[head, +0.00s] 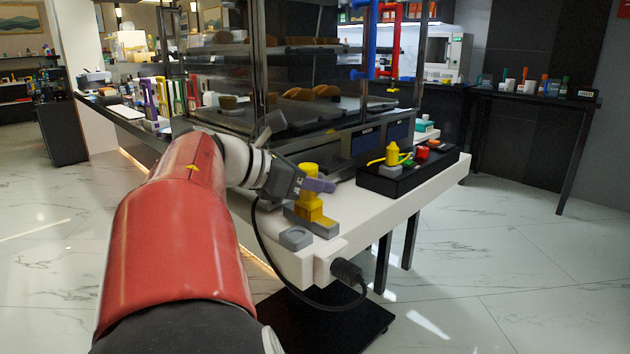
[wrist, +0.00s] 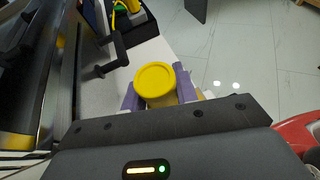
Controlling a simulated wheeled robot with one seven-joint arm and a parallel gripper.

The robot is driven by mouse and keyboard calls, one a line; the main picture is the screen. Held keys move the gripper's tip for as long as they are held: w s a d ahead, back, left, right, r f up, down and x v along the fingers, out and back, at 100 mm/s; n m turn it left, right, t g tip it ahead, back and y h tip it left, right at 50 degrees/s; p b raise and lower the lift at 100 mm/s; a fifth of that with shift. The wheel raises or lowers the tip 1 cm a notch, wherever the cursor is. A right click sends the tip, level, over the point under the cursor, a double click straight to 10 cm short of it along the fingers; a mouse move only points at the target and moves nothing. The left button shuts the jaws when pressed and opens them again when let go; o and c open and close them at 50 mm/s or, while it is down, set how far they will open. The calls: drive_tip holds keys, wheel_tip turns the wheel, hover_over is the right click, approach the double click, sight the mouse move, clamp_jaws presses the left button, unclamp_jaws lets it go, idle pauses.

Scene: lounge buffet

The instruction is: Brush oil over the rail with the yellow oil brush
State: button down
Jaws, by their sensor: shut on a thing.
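My gripper (head: 316,185), with purple fingers, is shut on the yellow oil brush (head: 309,202) near the front end of the white counter. The brush is upright, with a round yellow top. In the wrist view the round top of the brush (wrist: 154,80) sits between the two purple fingers (wrist: 158,94). The brush's lower end is at a grey stepped block (head: 318,227); I cannot tell whether it touches it. I cannot make out with certainty which part is the rail.
A small grey block (head: 295,238) lies left of the brush. A black tray (head: 400,187) with a yellow oil can (head: 392,154) and red and green items stands farther right. A glass display case (head: 290,120) with bread rises behind my gripper. A black cable hangs at the counter's front end.

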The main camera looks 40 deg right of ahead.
drive_tip(key=shift+w+d, duration=0.1)
drive_tip(key=shift+d, duration=0.2)
drive_tip(key=shift+a, duration=0.5)
drive_tip(key=shift+d+r, duration=0.1)
drive_tip(key=shift+d, duration=0.8)
drive_tip(key=shift+a, duration=0.85)
drive_tip(key=shift+d, duration=0.4)
drive_tip(key=shift+a, duration=0.45)
drive_tip(key=shift+d, duration=0.9)
drive_tip(key=shift+a, duration=0.85)
drive_tip(key=shift+d, duration=0.45)
drive_tip(key=shift+a, duration=0.5)
drive_tip(key=shift+d, duration=0.9)
drive_tip(key=shift+a, duration=0.85)
drive_tip(key=shift+d, duration=0.45)
